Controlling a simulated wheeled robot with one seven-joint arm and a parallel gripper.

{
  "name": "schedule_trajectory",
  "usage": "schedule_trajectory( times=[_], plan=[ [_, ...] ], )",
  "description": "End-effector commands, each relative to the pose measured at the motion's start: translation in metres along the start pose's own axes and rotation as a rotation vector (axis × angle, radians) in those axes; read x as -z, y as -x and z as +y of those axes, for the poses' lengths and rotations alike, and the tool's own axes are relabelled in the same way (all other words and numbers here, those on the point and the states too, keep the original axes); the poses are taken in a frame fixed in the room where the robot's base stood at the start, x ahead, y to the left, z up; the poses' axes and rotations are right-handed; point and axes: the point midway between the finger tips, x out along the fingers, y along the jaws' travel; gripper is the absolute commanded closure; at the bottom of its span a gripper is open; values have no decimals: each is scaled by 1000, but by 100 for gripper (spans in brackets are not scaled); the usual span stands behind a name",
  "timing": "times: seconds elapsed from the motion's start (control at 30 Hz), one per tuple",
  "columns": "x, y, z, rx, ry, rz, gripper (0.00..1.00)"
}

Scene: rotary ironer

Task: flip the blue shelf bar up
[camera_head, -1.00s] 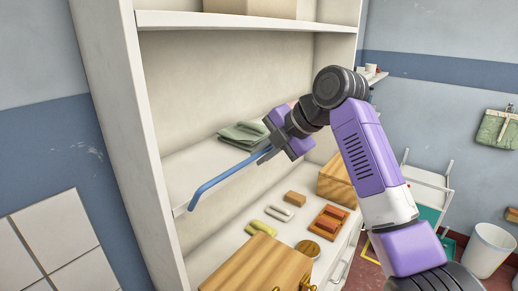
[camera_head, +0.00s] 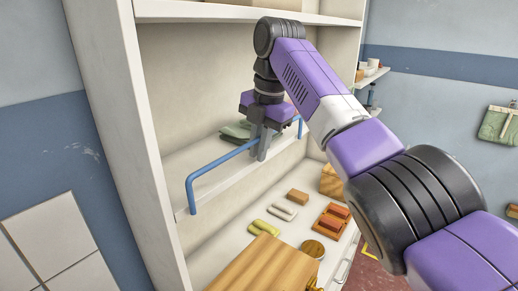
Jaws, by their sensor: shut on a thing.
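The blue shelf bar (camera_head: 222,163) runs along the front edge of the middle shelf (camera_head: 215,195) of a white cabinet. Its long rail stands above the shelf edge, with a bent leg at each end going down to the edge. The bar looks upright or nearly so. My gripper (camera_head: 262,148) points down from above and is shut on the bar right of its middle. The fingers hide a short stretch of the rail. Both ends of the bar are in view.
A folded green cloth (camera_head: 234,131) lies on the shelf behind the bar. Below are a wooden box (camera_head: 262,268), small bars and a tray of red blocks (camera_head: 331,222). The cabinet's left side wall (camera_head: 115,130) stands close to the bar's left end.

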Motion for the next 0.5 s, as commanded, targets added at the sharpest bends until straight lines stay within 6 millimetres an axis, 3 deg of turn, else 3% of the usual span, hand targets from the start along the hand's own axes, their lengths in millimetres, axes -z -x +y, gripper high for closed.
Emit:
schedule_trajectory(
  times=[0.43,0.47,0.5],
  plan=[
    [3,-4,-2,15,0,6,100],
    [3,-4,-2,15,0,6,86],
    [3,-4,-2,15,0,6,78]
  ],
)
